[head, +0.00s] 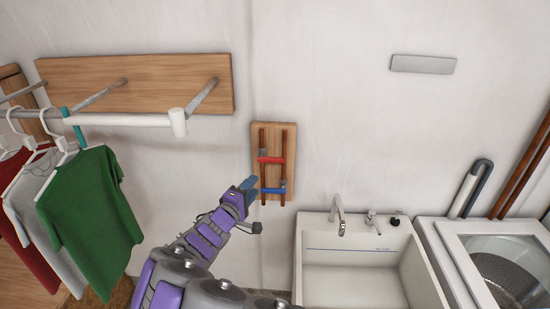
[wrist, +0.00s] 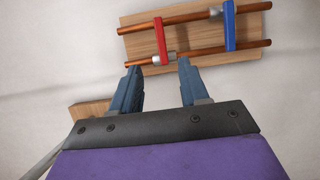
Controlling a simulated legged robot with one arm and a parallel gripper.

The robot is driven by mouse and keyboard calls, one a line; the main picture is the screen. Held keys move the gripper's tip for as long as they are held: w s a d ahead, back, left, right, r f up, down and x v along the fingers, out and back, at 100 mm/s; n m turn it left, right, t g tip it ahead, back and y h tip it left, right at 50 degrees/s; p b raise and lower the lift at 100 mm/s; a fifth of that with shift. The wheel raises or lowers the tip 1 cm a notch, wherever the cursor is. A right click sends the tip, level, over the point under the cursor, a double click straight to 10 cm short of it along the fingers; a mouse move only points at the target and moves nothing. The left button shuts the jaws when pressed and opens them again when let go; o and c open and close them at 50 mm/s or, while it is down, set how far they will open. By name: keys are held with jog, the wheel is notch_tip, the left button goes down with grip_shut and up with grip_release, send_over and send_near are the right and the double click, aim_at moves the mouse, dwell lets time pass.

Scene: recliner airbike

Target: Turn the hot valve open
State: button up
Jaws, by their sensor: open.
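The hot valve's red handle (head: 271,160) lies crosswise over two vertical copper pipes on a wooden board (head: 288,133) on the wall. The blue handle (head: 274,191) sits below it across the same pipes. My gripper (head: 249,184) is just left of the board, near the blue handle in the head view. In the wrist view, my gripper (wrist: 158,72) is open and empty. The red handle (wrist: 161,40) is just beyond its fingertips, between them in the picture and apart from them. The blue handle (wrist: 229,25) is farther right.
A white sink (head: 355,273) with a faucet (head: 338,212) stands below right of the board. A washing machine (head: 500,262) is at the far right. A clothes rail with hanging shirts, including a green shirt (head: 90,220), is on the left. The wall around the board is clear.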

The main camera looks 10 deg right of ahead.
aim_at(275, 162)
jog(key=x, duration=1.7)
jog(key=shift+w+b, duration=0.25)
jog(key=shift+b, duration=0.1)
jog(key=shift+c, duration=0.3)
jog(key=shift+f, duration=0.1)
grip_shut()
